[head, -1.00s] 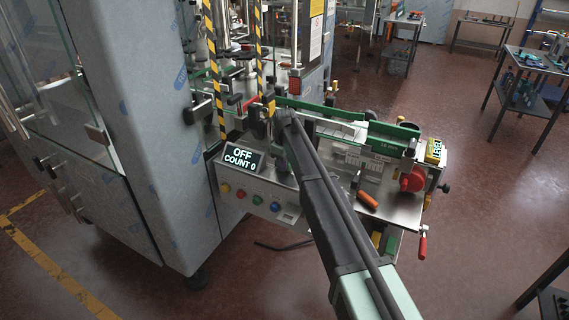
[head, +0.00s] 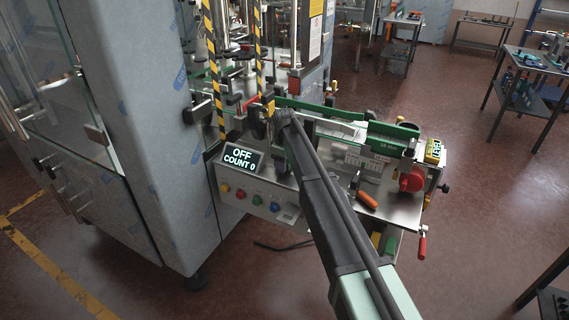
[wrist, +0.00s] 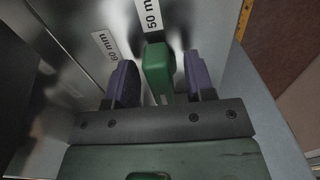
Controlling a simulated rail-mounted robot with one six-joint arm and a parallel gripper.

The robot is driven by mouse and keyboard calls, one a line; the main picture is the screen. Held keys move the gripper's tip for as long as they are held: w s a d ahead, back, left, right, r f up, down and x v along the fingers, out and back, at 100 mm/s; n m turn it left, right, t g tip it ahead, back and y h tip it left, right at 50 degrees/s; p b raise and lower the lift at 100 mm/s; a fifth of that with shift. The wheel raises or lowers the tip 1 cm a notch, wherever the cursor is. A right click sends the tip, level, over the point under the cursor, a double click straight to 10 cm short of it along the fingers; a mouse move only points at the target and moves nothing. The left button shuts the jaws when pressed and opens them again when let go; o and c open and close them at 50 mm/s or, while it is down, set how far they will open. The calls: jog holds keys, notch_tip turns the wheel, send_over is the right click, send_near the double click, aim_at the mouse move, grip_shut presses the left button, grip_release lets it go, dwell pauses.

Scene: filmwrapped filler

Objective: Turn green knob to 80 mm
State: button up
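The green knob (wrist: 157,68) is an upright bar-shaped handle on a metal panel in the wrist view. A "50 mm" label (wrist: 152,14) is just above its top end. Another label (wrist: 106,46), to the upper left, seems to read 80 or 60 mm. My gripper (wrist: 160,80) is open, with one purple finger on each side of the knob and a visible gap on both sides. In the head view my arm (head: 325,200) reaches to the machine, and the knob cannot be made out there.
An "OFF COUNT 0" display (head: 242,158) sits above several coloured buttons (head: 257,199). To the right are a red knob (head: 412,180), an orange-handled tool (head: 367,199) and a red crank handle (head: 422,246). A striped post (head: 215,75) stands close left of the arm's end.

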notch_tip(320, 180, up, 11)
jog(key=p, duration=1.1)
jog(key=s+d+f+m+b, duration=0.1)
jog(key=s+d+m, duration=0.3)
jog(key=s+d, duration=0.3)
jog(key=s+d+f+m+b, duration=0.1)
jog(key=s+d+m, duration=0.4)
jog(key=s, duration=1.3)
jog(key=s+d+m, duration=0.4)
jog(key=s+d, duration=0.7)
jog(key=s, duration=0.1)
jog(key=shift+s+d+f+b, duration=0.2)
jog(key=shift+s+f+b, duration=0.15)
jog(key=shift+f+b, duration=0.05)
